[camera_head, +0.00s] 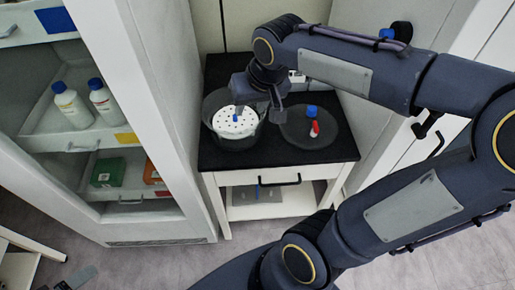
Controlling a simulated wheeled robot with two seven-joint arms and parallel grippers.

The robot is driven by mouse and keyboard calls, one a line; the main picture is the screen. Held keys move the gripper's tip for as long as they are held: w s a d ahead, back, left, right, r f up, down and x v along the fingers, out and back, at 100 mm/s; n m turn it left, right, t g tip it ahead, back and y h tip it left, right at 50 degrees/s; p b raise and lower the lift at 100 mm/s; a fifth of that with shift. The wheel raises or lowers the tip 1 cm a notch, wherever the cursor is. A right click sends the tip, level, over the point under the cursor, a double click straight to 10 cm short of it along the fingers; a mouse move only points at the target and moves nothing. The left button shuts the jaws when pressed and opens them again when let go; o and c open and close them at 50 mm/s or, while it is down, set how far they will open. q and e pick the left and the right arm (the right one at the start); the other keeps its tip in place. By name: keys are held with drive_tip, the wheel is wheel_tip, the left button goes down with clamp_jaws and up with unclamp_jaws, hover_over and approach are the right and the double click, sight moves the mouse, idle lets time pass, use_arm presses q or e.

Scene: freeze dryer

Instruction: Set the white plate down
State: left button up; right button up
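The white plate (235,123) is round, with small dark holes and a small blue part at its middle. It lies within the round clear vessel (212,112) on the black-topped cabinet. I cannot tell whether it rests on a support inside. My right gripper (257,104) comes in from above right, over the plate's back and right side, close to the blue part. Whether its fingers are closed on that part is too small to tell. My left gripper is not in view.
A round clear lid (325,134) with a blue and red knob (313,122) lies right of the vessel on the black top (225,160). A white cabinet with bottles (72,104) and boxes (108,172) stands at left. White walls close in at right.

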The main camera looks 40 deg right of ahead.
drive_tip(key=s+a+f+y, duration=0.1)
drive_tip(key=s+a, duration=0.1)
drive_tip(key=s, duration=0.2)
drive_tip(key=s+a+f+n+y, duration=0.1)
drive_tip(key=s+a+f, duration=0.1)
drive_tip(key=s, duration=0.3)
drive_tip(key=s+a+f+t+y, duration=0.1)
drive_tip(key=s+a, duration=0.1)
drive_tip(key=s, duration=0.2)
drive_tip(key=shift+s+a+f+n, duration=0.25)
drive_tip(key=shift+a+f+n, duration=0.05)
drive_tip(key=shift+f, duration=0.05)
